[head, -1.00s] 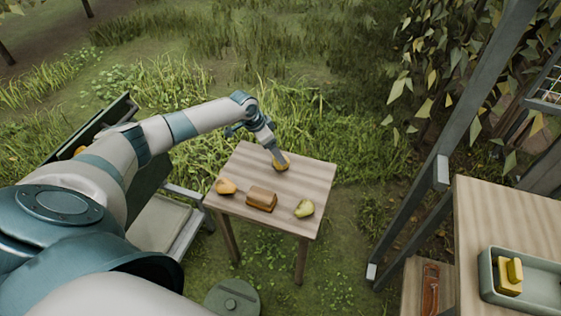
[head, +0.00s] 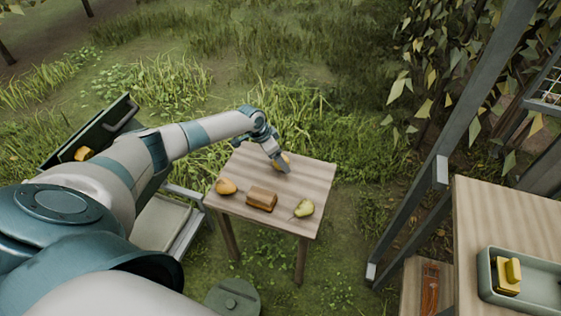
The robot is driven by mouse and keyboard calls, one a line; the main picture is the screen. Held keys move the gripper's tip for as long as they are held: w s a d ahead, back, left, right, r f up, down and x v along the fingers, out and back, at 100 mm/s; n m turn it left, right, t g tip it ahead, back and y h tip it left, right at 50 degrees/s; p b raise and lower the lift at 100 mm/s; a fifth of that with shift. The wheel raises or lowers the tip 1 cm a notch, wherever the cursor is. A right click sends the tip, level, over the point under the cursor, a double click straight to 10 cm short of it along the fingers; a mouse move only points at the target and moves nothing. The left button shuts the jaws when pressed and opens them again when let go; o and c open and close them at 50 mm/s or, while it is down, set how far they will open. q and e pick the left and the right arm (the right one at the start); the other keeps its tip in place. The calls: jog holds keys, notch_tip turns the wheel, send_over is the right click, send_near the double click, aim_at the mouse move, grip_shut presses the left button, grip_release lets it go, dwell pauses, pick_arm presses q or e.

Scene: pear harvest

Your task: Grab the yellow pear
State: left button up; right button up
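A yellow pear (head: 285,158) is at the far part of the small wooden table (head: 312,178), partly hidden by my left gripper. My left gripper (head: 282,165) reaches down over the table from the left, with its fingers right at this pear. Whether the fingers are closed on it is too small to tell. A yellow-orange pear (head: 226,186) lies near the table's left edge. A green-yellow pear (head: 304,208) lies near the front right corner. My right gripper is not in view.
A brown loaf-like block (head: 262,199) sits between the two nearer pears. A dark open container (head: 112,119) with a yellow-orange item (head: 84,153) stands left. A grey-green tray (head: 545,288) with yellow blocks (head: 509,275) lies on the right table. Grass surrounds the small table.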

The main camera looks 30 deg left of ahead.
pick_arm(q)
jog(key=c, duration=1.2)
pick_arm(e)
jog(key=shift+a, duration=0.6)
pick_arm(q)
jog(key=shift+r, duration=0.15)
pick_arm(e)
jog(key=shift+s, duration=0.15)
